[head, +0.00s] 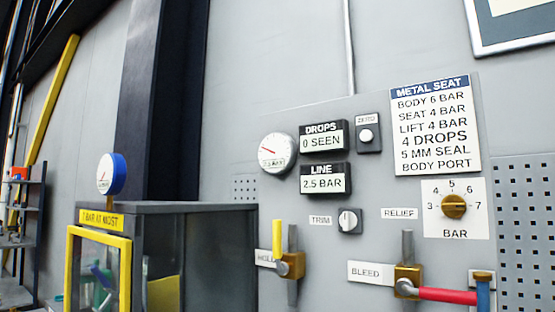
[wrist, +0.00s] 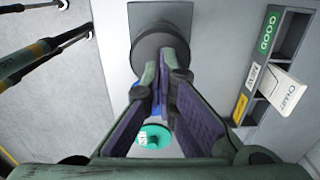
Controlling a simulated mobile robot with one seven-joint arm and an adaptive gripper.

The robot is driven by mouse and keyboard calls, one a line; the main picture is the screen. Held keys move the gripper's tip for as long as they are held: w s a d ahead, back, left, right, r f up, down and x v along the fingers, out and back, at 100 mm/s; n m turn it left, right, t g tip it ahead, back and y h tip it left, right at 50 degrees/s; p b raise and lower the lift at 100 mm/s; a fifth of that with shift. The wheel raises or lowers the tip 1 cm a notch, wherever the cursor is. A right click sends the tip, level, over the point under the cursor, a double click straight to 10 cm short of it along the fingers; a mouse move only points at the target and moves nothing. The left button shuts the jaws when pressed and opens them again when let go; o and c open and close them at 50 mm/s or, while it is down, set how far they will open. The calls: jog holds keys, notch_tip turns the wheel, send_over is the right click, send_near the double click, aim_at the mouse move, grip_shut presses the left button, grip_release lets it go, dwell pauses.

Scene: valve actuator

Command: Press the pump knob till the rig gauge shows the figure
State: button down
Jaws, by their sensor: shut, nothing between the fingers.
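In the wrist view my gripper (wrist: 166,68) is shut and empty. Its fingertips meet in front of a dark grey round knob (wrist: 158,42) on a grey block, perhaps the pump knob; I cannot tell whether they touch it. In the head view a white round gauge (head: 277,153) with a red needle hangs on the panel, its figure too blurred to read surely. The LINE display (head: 325,179) shows 2.5 BAR. A blue-rimmed gauge (head: 108,174) stands on the cabinet. I cannot tell which gauge is the rig gauge. No gripper is clearly seen in the head view.
A card (head: 434,125) lists BODY 6 BAR, SEAT 4 BAR and LIFT 4 BAR. The DROPS display (head: 323,138) shows 0 SEEN. The RELIEF dial (head: 453,205) and red BLEED lever (head: 447,295) are at right. A labelled rack (wrist: 272,70) stands right of my gripper.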

jog(key=shift+f, duration=0.15)
dwell(0.8)
jog(key=shift+f+b, duration=1.8)
jog(key=shift+f, duration=1.6)
jog(key=shift+r, duration=0.1)
notch_tip(320, 180, up, 3)
jog(key=p, duration=0.3)
jog(key=shift+r+p, duration=0.3)
jog(key=shift+r, duration=1.65)
jog(key=shift+f, duration=0.1)
